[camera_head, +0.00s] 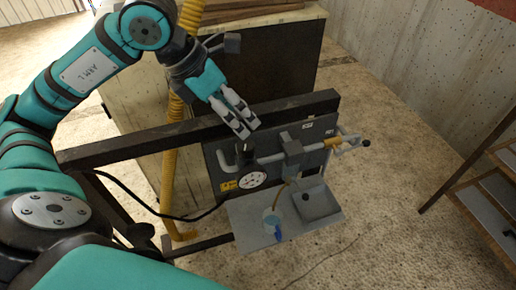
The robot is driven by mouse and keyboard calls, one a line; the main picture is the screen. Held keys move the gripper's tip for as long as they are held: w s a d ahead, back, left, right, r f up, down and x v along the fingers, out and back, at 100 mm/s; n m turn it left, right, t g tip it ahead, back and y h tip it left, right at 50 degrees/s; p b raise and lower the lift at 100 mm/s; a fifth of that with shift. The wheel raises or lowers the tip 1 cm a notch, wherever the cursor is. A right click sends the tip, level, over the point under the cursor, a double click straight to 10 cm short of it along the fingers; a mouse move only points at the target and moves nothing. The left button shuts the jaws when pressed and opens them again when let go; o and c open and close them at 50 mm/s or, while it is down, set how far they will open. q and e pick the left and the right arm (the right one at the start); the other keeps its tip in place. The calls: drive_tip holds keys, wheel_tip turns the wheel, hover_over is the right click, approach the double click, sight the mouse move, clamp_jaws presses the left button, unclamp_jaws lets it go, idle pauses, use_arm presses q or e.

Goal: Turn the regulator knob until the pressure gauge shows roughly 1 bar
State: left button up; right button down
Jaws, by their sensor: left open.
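The pressure gauge (252,180), a round white dial with a black rim, is on the left part of a grey panel; its reading is too small to tell. A dark knob-like part (243,150), which looks like the regulator knob, stands above the gauge, just below my left gripper. My left gripper (248,130) is open, its two grey fingers pointing down to the right at the panel's upper edge. I cannot tell whether it touches the dark part. My right gripper is not in view.
A dark rail (120,148) crosses behind the panel (213,168). Pipes, a grey box (291,146) and a brass fitting (333,144) lie right of the gauge. A yellow hose (172,165) hangs left.

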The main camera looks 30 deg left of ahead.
use_arm(q)
drive_tip(key=a+y, duration=0.2)
drive_tip(key=a, duration=0.2)
drive_tip(key=p, duration=0.2)
approach(245, 144)
drive_tip(key=shift+n+t, duration=0.3)
drive_tip(key=shift+n, duration=0.1)
drive_tip(key=x, duration=1)
drive_tip(key=shift+s+f, duration=0.25)
drive_tip(key=shift+c, duration=0.5)
drive_tip(key=c, duration=1.1)
drive_tip(key=shift+o, duration=0.2)
drive_tip(key=m+b, duration=0.2)
drive_tip(key=b, duration=0.1)
drive_tip(key=shift+f, duration=0.2)
drive_tip(key=shift+r+m+g+h+b, duration=0.1)
drive_tip(key=shift+m+g+h+b, duration=0.4)
drive_tip(key=shift+m+b, duration=0.5)
drive_tip(key=shift+r+m+h+b, duration=0.15)
drive_tip(key=shift+m+h+b, duration=0.15)
drive_tip(key=shift+m+b, duration=0.45)
drive_tip(key=shift+m, duration=0.25)
